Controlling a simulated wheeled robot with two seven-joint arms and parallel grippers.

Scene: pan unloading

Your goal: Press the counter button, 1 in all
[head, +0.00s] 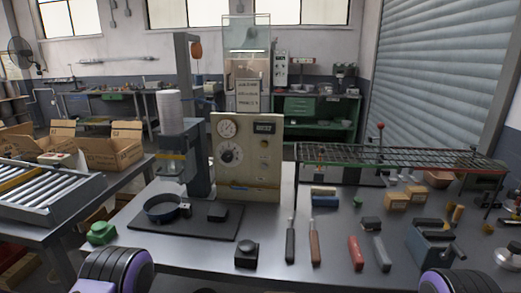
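A small black box with a round black knob on top (246,254) stands near the table's front edge, left of the tools; it looks like a push button. A beige panel (246,185) stands behind it, with two round dials and a small dark display (264,128) whose digits are too small to read. A green domed piece (102,232) sits at the table's left edge. I cannot tell by any label which piece is the counter button. Only rounded black and purple parts of my arms show at the bottom corners; neither gripper is in view.
A press with a white cylinder (170,106) stands over a dark pan (163,208) on a black mat (190,231). Screwdrivers (290,240), a red-handled tool (355,253) and a blue-grey vise (432,243) lie to the right. A wire rack (390,156) spans the back right.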

